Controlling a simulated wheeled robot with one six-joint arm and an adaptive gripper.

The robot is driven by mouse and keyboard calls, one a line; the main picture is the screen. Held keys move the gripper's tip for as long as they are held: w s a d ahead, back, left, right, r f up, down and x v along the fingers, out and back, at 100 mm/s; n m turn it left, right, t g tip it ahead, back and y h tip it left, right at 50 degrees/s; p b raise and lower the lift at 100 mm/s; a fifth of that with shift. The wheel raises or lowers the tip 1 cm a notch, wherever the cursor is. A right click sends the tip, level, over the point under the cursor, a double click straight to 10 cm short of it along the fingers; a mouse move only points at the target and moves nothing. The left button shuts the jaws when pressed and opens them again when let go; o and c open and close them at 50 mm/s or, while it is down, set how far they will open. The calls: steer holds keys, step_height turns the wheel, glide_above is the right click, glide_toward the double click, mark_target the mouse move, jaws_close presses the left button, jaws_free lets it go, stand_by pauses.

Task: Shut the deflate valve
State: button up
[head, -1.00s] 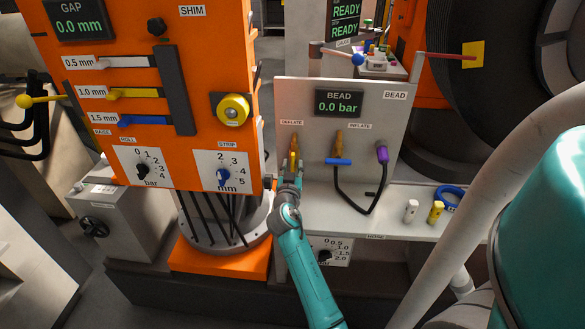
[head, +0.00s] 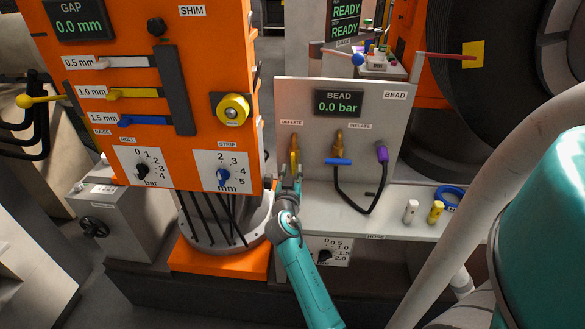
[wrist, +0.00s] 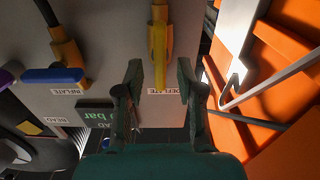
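The deflate valve (head: 294,148) is a brass fitting with a yellow lever on the grey bead panel (head: 285,100). The lever stands upright in the head view, in line with the fitting. In the wrist view the yellow lever (wrist: 159,55) reaches in between my fingertips. My gripper (head: 291,176) is just below the valve in the head view. In the wrist view my gripper (wrist: 159,72) is open, one finger on each side of the lever, with visible gaps on both sides. Whether the lever touches anything in depth I cannot tell.
The inflate valve (head: 338,150) beside it has a blue lever set crosswise, with a black hose to a purple-ended piece (head: 382,152). The bead display (head: 339,103) reads 0.0 bar. The orange shim cabinet (head: 200,90) stands close on the left. A shelf (head: 330,214) lies below the panel.

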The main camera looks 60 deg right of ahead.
steer(key=shift+n, duration=0.4)
steer(key=shift+d, duration=0.1)
steer(key=shift+x, duration=1.2)
jaws_close()
steer(key=m, duration=0.6)
steer(key=shift+m, duration=0.3)
steer(key=m, duration=0.6)
jaws_free()
